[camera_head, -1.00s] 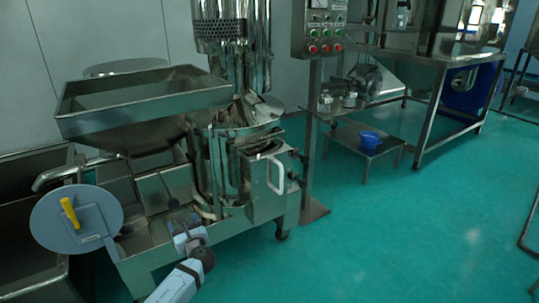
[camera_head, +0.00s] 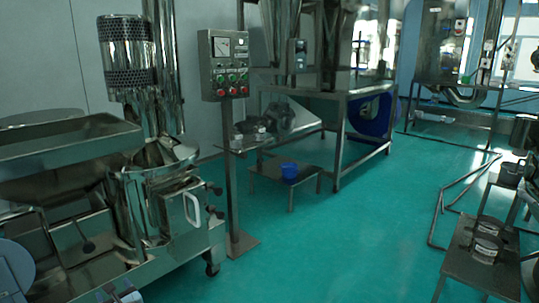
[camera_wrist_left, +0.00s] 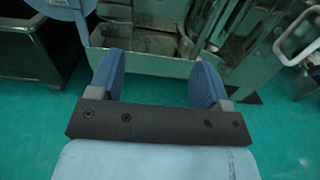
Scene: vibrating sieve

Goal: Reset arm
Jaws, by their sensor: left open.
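My left gripper (camera_wrist_left: 158,82) shows in the left wrist view with its two blue fingers apart and nothing between them. It points toward the base of the steel sieve machine (camera_wrist_left: 150,42) and is clear of it. In the head view only a small part of the left gripper (camera_head: 125,295) shows at the bottom edge. The steel machine (camera_head: 185,225) with its wide hopper (camera_head: 70,150) fills the left side of that view. My right gripper is not in view.
A control box (camera_head: 226,65) stands on a post right of the machine. A low table (camera_head: 262,176) holds a blue cup (camera_head: 289,170). A rack (camera_head: 460,262) with containers stands at lower right. The green floor (camera_head: 330,245) between is clear.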

